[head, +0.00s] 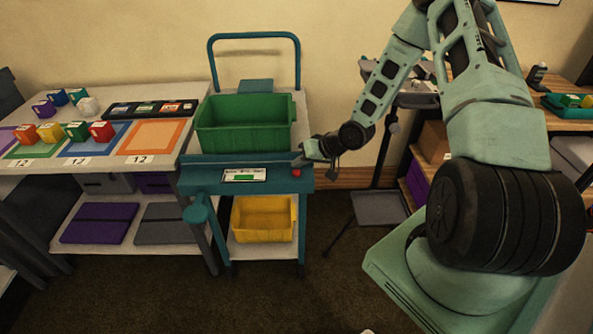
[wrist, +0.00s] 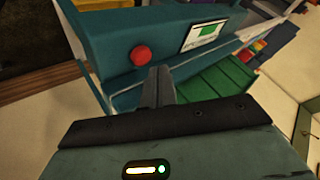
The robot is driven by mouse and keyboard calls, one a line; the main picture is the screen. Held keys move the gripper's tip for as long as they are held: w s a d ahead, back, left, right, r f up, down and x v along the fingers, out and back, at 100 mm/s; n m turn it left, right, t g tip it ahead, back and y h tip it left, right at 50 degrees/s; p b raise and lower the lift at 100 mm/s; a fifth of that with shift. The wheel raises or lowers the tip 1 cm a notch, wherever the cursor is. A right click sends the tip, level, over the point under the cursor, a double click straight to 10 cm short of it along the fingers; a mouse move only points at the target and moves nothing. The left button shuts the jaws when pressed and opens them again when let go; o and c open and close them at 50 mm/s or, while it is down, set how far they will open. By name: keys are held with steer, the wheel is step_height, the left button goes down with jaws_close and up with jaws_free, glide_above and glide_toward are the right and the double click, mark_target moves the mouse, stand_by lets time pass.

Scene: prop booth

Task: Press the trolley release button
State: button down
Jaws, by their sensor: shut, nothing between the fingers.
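The trolley (head: 190,181) has a teal frame and a teal front panel. A red release button (head: 296,172) sits at the right end of that panel, and a small display (head: 244,175) with a green patch is to its left. The red button (wrist: 141,56) also shows round and uncovered in the wrist view, with the display (wrist: 202,35) beside it. My gripper (head: 298,162) is shut and empty, just above the button in the head view. In the wrist view my gripper's fingertips (wrist: 158,75) are close to the button, with a small gap in the picture.
A green bin (head: 246,138) stands on the trolley's top and a yellow bin (head: 263,226) on its lower shelf. A table with colored blocks (head: 101,131) and mats is left of the trolley. A dark stand (head: 379,207) is to the right. Carpet in front is clear.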

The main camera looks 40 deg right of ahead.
mark_target(300, 172)
steer(key=shift+r+p, duration=2.4)
steer(key=shift+r, duration=0.15)
steer(key=shift+f, duration=0.1)
steer(key=s+a+r+n+g+h, duration=0.2)
steer(key=s+a+r+n+g, duration=0.15)
steer(key=a+r, duration=0.45)
steer(key=s+a+r+n+g+h, duration=0.1)
steer(key=s+a+r+n+g, duration=0.15)
steer(key=s+a+r, duration=0.55)
steer(key=s+a+r+n, duration=0.1)
steer(key=s+a+r, duration=0.1)
steer(key=s, duration=0.4)
steer(key=s+a+r+n+g, duration=0.1)
steer(key=s+a+r+n, duration=0.1)
steer(key=s+a, duration=0.3)
steer(key=s+a+r+n+h, duration=0.1)
steer(key=s+a+r, duration=0.2)
steer(key=s, duration=0.4)
steer(key=shift+a+g, duration=0.4)
steer(key=shift+a, duration=0.05)
